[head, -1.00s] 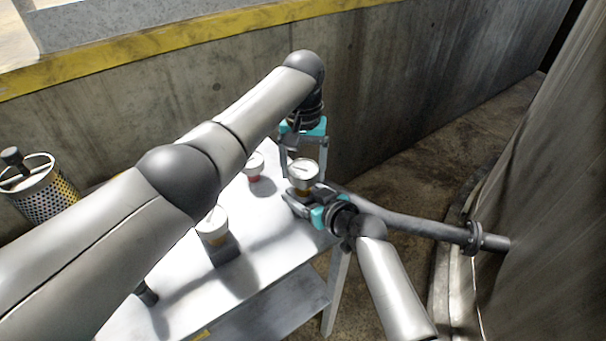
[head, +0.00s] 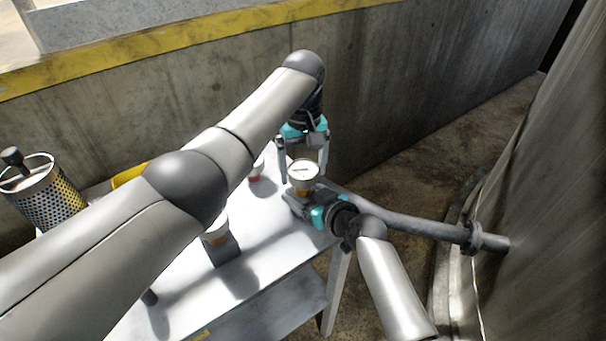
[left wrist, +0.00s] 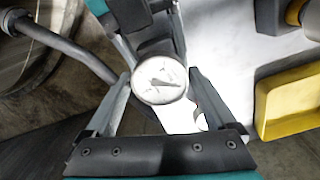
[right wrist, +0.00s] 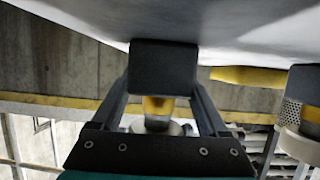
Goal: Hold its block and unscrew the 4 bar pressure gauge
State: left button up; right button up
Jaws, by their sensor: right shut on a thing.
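A white-faced round gauge (head: 303,171) with a brass-yellow collar stands upright at the table's far right corner. It also shows in the left wrist view (left wrist: 160,79); its scale is too small to read. My right gripper (head: 300,204) is shut on the dark block (right wrist: 163,68) under this gauge.
Another gauge (head: 256,173) with a red collar and one on a dark block (head: 222,250) stand on the white table (head: 265,285), partly behind my left arm. A perforated metal basket (head: 50,203) and yellow tray (head: 128,176) are left. A grey pipe (head: 430,229) runs right.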

pick_arm(q)
jog(key=shift+o, duration=0.6)
jog(key=m, duration=2)
jog(key=shift+m, duration=0.4)
jog(key=shift+c, duration=0.2)
